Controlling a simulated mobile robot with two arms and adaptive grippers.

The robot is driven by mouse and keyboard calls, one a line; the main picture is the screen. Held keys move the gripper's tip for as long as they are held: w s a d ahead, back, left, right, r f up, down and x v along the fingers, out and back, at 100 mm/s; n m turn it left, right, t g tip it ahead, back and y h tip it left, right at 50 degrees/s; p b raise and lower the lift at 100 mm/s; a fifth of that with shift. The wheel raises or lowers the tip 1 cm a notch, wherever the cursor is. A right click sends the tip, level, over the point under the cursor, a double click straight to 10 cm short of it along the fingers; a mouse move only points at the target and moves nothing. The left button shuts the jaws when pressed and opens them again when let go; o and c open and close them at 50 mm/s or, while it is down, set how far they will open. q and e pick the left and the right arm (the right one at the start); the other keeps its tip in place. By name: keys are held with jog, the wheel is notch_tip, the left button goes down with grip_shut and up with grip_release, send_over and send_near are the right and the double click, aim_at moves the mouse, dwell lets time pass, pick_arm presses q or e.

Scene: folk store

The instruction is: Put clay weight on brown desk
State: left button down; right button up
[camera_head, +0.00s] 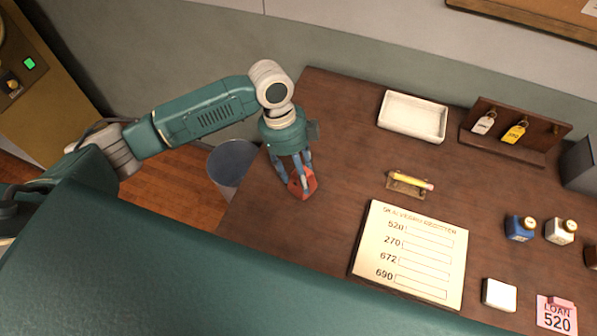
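The clay weight (304,187) is a small reddish piece at the left part of the brown desk (335,150). My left gripper (298,184) points down over the desk, with its fingers closed against the sides of the clay weight, which they partly hide. The weight is at or just above the desktop; I cannot tell whether it touches it. My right gripper is not in view.
A grey bin (232,162) stands on the floor left of the desk. A white tray (413,117), a key rack (514,132), a pencil on a holder (408,184), a number board (410,255) and ink bottles (520,228) occupy the desk's middle and right. Bare desktop surrounds the gripper.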

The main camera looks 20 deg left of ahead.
pick_arm(q)
jog(key=c, duration=0.8)
grip_release()
jog(key=shift+f, duration=0.1)
jog(key=b+v, duration=0.3)
jog(key=v, duration=0.9)
jog(key=shift+w, duration=0.1)
